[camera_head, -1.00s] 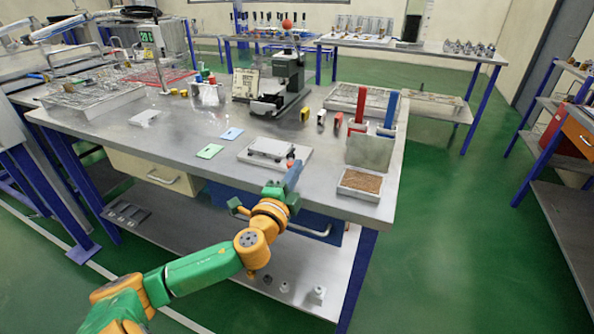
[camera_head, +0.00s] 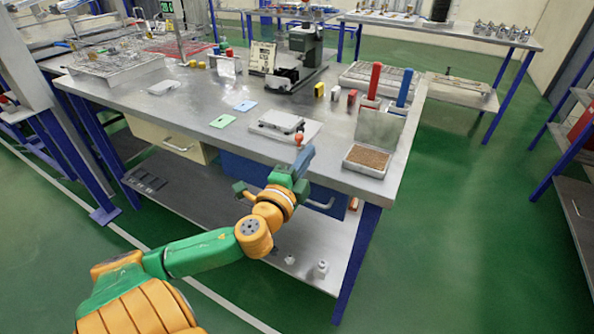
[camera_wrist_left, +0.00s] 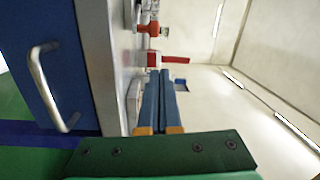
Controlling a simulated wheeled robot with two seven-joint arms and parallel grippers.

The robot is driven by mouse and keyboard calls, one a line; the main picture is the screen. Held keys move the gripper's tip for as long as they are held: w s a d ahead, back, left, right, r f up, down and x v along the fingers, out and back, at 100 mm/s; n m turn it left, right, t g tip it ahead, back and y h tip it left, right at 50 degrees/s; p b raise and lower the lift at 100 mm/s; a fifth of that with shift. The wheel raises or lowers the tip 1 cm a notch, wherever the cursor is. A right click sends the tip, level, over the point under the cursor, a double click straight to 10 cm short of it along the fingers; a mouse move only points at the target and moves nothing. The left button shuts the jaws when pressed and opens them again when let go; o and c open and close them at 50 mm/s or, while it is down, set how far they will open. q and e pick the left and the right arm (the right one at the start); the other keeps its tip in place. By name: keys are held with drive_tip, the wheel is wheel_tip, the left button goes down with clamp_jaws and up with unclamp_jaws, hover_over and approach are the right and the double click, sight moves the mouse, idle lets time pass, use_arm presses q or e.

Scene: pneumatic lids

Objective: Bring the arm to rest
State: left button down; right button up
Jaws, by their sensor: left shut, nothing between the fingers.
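My left arm comes in from the lower left, and its left gripper (camera_head: 304,156) is shut with nothing between the fingers. The blue fingers point up at the front edge of the metal workbench (camera_head: 240,155), just in front of a small grey device on a white plate (camera_head: 284,126). A red knob stands at the plate's front corner, slightly beyond the fingertips. In the left wrist view the shut fingers (camera_wrist_left: 161,85) lie side by side, with the bench edge and a blue drawer to their left. My right gripper is not in view.
A box of brown granules (camera_head: 368,158) stands at the bench's front right, near red and blue upright cylinders. Green (camera_head: 222,121) and blue cards lie left of the plate. A drawer handle (camera_head: 320,204) sticks out below the gripper. Green floor is free at right.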

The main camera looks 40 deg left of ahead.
use_arm(q)
drive_tip(key=s+d+f+n+g, duration=0.1)
drive_tip(key=s+f+n+g, duration=0.3)
drive_tip(key=s+f, duration=0.3)
drive_tip(key=s+d+f+n+g, duration=0.1)
drive_tip(key=s+f+n+g, duration=0.3)
drive_tip(key=f, duration=0.4)
drive_tip(key=s+d+f+n+g+h, duration=0.2)
drive_tip(key=s+d+f+g+h, duration=0.1)
drive_tip(key=s+d+f, duration=0.3)
drive_tip(key=s+d+f+n+g+h, duration=0.1)
drive_tip(key=s+d+f+g+h, duration=0.25)
drive_tip(key=d, duration=0.45)
wheel_tip(320, 180, down, 12)
drive_tip(key=s+p, duration=0.2)
drive_tip(key=p, duration=0.1)
drive_tip(key=s+a+f+g+y+p, duration=0.1)
drive_tip(key=s+a+f+g+p, duration=0.1)
drive_tip(key=s+f, duration=0.7)
drive_tip(key=s+p, duration=0.1)
drive_tip(key=s, duration=0.3)
drive_tip(key=shift+a+m, duration=0.2)
drive_tip(key=shift+m, duration=0.1)
